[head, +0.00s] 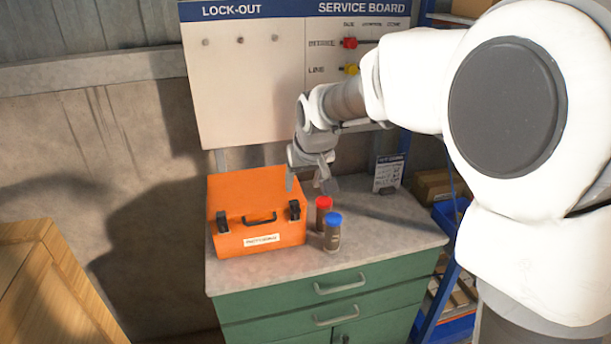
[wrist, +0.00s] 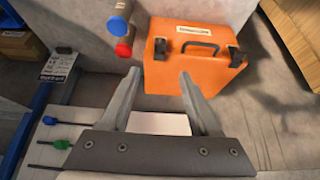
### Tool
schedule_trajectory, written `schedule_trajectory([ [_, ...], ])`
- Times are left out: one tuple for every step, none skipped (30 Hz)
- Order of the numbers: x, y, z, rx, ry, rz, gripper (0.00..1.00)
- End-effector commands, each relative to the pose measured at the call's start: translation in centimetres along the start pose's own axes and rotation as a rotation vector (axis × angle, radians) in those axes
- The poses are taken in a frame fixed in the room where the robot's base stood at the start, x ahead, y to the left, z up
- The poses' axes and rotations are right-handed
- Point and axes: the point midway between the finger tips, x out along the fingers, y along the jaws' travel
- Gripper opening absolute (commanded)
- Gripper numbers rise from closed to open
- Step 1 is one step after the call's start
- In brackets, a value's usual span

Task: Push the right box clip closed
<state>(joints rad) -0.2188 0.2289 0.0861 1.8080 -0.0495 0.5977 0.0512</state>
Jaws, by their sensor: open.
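The orange box (head: 255,190) stands with its lid down on the grey worktop, a handle and label on its front. The right box clip (head: 295,210) is a dark latch at the right of the front's upper edge; in the wrist view it is the left-hand one (wrist: 160,48). The left clip (head: 222,222) sits at the other end. I cannot tell how far either clip is closed. My gripper (head: 308,188) is open and empty, above the box's back right corner, behind the right clip. In the wrist view, its fingers (wrist: 160,74) point towards the box.
A red-capped jar (head: 323,210) and a blue-capped jar (head: 332,235) stand close to the box's right side. A small sign (head: 389,173) stands further right. The service board (head: 245,85) is behind. The worktop's front strip is clear.

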Motion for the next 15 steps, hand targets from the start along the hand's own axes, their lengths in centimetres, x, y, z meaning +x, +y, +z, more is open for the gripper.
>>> schedule_trajectory([
  [-0.9, 0.0, 0.0, 0.0, 0.002, 0.0, 0.62],
  [-1.3, 0.0, 0.0, 0.001, 0.003, 0.0, 0.62],
  [-1.8, 0.0, 0.0, 0.001, 0.002, 0.0, 0.62],
  [-2.1, 0.0, 0.0, 0.001, 0.001, 0.0, 0.62],
  [-2.4, 0.0, 0.0, 0.001, 0.001, 0.0, 0.62],
  [-2.7, 0.0, 0.0, 0.0, 0.001, 0.0, 0.62],
  [-2.9, 0.0, 0.0, 0.0, 0.001, 0.0, 0.62],
  [-3.0, 0.0, 0.0, 0.0, 0.0, 0.0, 0.62],
  [-3.1, 0.0, 0.0, 0.0, -0.001, 0.0, 0.62],
  [-3.2, 0.0, 0.0, 0.0, -0.001, 0.0, 0.62],
  [-3.2, 0.0, 0.0, 0.0, -0.001, 0.0, 0.62],
  [-3.2, 0.0, 0.0, 0.0, -0.002, 0.0, 0.62],
  [-3.2, 0.0, 0.0, 0.0, -0.002, 0.0, 0.62],
  [-3.2, 0.0, 0.0, 0.0, -0.002, 0.0, 0.62],
  [-3.2, 0.0, 0.0, 0.0, -0.002, 0.0, 0.62],
])
